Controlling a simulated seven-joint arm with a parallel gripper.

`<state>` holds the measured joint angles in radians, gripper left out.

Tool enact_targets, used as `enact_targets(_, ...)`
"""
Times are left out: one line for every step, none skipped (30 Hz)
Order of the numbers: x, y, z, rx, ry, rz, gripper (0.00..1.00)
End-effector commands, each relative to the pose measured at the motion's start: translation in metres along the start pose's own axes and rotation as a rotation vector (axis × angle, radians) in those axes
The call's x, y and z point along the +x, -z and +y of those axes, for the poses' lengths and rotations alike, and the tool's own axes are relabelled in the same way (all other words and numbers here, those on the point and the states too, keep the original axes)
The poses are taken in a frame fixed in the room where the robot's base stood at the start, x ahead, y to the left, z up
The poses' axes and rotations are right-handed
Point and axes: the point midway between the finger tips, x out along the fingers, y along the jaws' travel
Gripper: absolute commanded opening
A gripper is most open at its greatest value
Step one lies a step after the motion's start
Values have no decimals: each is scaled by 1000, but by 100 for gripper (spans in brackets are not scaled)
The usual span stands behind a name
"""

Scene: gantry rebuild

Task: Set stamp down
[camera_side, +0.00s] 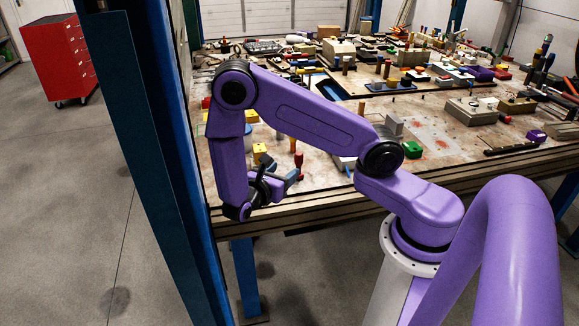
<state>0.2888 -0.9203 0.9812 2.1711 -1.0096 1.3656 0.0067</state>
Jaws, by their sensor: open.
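My gripper (285,182) is at the near left edge of the workbench (330,178), low over its top. Its jaws are open, with nothing clearly seen between them. A small red upright piece with a narrow neck (299,167) stands on the bench just beyond the gripper and may be the stamp. I cannot tell whether the gripper touches it. My purple arm hides part of the bench around it.
A yellow block (259,152) lies left of the red piece. A green block (412,150) and a grey block (394,126) are farther right. Many tools and boards crowd the back. A blue post (178,160) stands close left of the arm. A red cabinet (60,58) is far left.

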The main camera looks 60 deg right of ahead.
Motion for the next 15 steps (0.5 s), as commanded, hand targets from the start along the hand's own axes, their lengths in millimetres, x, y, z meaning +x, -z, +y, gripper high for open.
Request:
enact_targets(-5,0,0,0,-2,1,58)
enact_targets(-8,0,0,0,-1,1,58)
enact_targets(-10,0,0,-1,0,1,58)
enact_targets(-12,0,0,0,1,2,58)
enact_targets(-13,0,0,2,1,4,58)
enact_targets(-15,-2,-1,8,3,11,58)
enact_targets(-17,-3,-2,17,6,20,58)
enact_targets(-18,-5,-4,28,11,33,58)
enact_targets(-22,-8,-6,47,17,56,58)
enact_targets(-24,-11,-9,65,25,78,58)
enact_targets(-27,-14,-12,84,32,104,58)
enact_targets(-32,-18,-17,115,44,145,58)
enact_targets(-36,-21,-21,138,53,179,58)
enact_targets(-40,-25,-26,161,63,215,58)
enact_targets(-45,-28,-32,193,77,267,58)
